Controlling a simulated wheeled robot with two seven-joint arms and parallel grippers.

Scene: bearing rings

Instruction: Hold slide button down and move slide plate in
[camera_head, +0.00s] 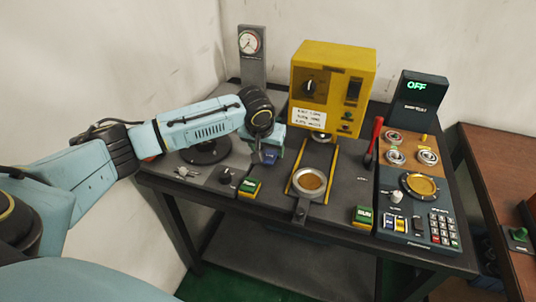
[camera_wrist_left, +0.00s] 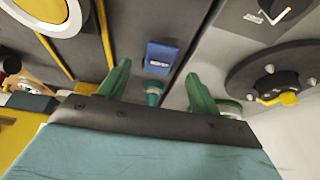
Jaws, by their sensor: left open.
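The slide plate (camera_head: 309,182) carries a round holder with a tan centre and sits toward the front between two yellow rails (camera_head: 331,168). In the wrist view its round end (camera_wrist_left: 48,14) shows at the upper left. A blue block with a small label (camera_head: 271,159), apparently the slide button, lies left of the rails; it also shows in the wrist view (camera_wrist_left: 162,57). My left gripper (camera_head: 266,152) hangs over it, partly hiding it. Its green fingers (camera_wrist_left: 158,82) are apart, with the blue block beyond their tips. A teal cylinder (camera_wrist_left: 153,94) shows between the fingers. My right gripper is not seen.
A yellow machine (camera_head: 332,85) stands behind the rails. A red lever (camera_head: 374,138) and a panel with a keypad (camera_head: 443,228) are to the right. Green buttons (camera_head: 249,187) (camera_head: 363,216) sit near the table's front. A gauge post (camera_head: 251,55) stands at back left.

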